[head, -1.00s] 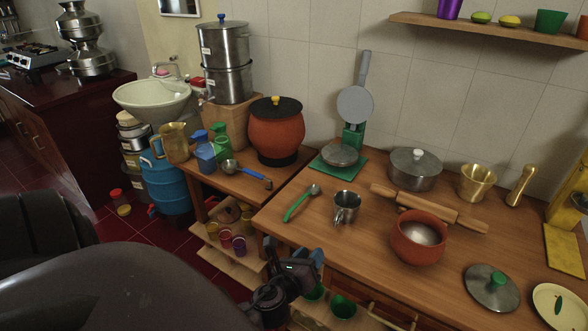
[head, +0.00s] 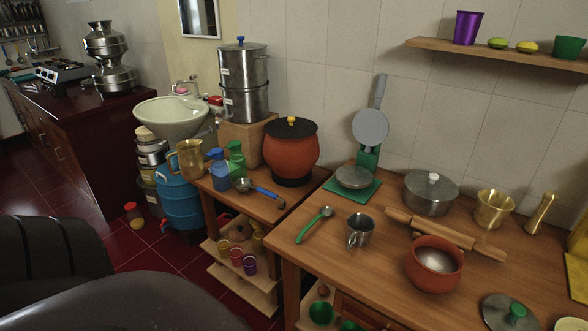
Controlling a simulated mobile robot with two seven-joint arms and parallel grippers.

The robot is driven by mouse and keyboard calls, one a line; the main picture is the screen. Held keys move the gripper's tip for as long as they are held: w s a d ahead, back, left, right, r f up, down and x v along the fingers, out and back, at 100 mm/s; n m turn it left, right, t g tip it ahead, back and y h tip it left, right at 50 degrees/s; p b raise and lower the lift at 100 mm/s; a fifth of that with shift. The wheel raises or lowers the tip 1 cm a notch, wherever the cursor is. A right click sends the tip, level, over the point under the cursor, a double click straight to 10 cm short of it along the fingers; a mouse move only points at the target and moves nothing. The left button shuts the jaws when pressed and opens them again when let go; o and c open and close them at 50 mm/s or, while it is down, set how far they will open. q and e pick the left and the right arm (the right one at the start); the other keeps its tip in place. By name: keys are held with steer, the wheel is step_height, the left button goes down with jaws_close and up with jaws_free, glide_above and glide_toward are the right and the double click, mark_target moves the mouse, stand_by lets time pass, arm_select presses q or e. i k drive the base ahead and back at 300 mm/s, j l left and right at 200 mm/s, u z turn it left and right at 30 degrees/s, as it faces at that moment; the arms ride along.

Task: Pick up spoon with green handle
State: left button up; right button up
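The spoon with green handle (head: 308,231) lies on the wooden counter near its left front edge. Its metal bowl points away and to the right, and its green handle points toward the front edge. A metal cup (head: 361,231) stands just right of it, apart from it. Nothing covers the spoon. Neither of my grippers shows in the head view now. Only dark parts of my own body fill the lower left.
A ladle with blue handle (head: 260,191) lies on the lower table to the left. A rolling pin (head: 446,234), a clay pot (head: 434,264) and a lidded steel pot (head: 430,194) stand to the right. Bare counter (head: 310,262) lies in front of the spoon.

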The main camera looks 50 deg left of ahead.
mark_target(326, 211)
steer(key=u, duration=1.35)
